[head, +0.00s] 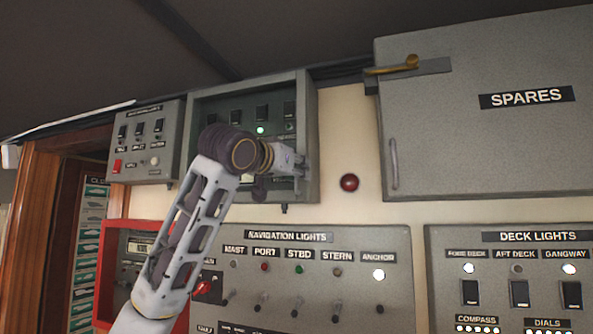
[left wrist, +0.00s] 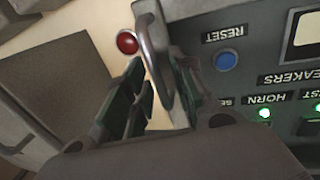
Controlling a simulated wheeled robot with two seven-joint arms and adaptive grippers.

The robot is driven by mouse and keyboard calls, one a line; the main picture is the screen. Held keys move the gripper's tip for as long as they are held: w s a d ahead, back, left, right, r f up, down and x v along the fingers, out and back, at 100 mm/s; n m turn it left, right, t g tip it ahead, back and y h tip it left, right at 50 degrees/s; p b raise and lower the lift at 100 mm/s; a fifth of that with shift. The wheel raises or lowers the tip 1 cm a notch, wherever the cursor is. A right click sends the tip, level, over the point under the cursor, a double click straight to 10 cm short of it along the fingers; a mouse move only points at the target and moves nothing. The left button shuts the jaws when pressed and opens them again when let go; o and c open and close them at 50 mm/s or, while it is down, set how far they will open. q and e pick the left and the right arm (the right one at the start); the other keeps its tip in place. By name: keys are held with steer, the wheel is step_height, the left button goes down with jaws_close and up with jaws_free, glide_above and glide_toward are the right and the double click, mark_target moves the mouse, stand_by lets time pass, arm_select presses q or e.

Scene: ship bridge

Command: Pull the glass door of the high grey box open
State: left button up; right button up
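The high grey box (head: 312,130) hangs on the wall in the middle of the head view, with switches and a green light behind its front. Its glass door looks shut; the glass itself is hard to make out. My left gripper (head: 301,162) is at the right edge of the box front, and my wrist covers part of the panel. In the left wrist view the curved metal door handle (left wrist: 153,55) reaches between the two fingers of my left gripper (left wrist: 165,90). The fingers stand apart, with a gap showing beside the handle. My right gripper is not in view.
A smaller grey switch box (head: 170,125) is to the left. The SPARES cabinet (head: 480,130) is to the right, with a red button (head: 349,183) on the wall between. The navigation lights panel (head: 345,250) and deck lights panel (head: 500,258) are below.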

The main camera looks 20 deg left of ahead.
arm_select(q)
jaws_close()
steer(key=shift+s, duration=0.15)
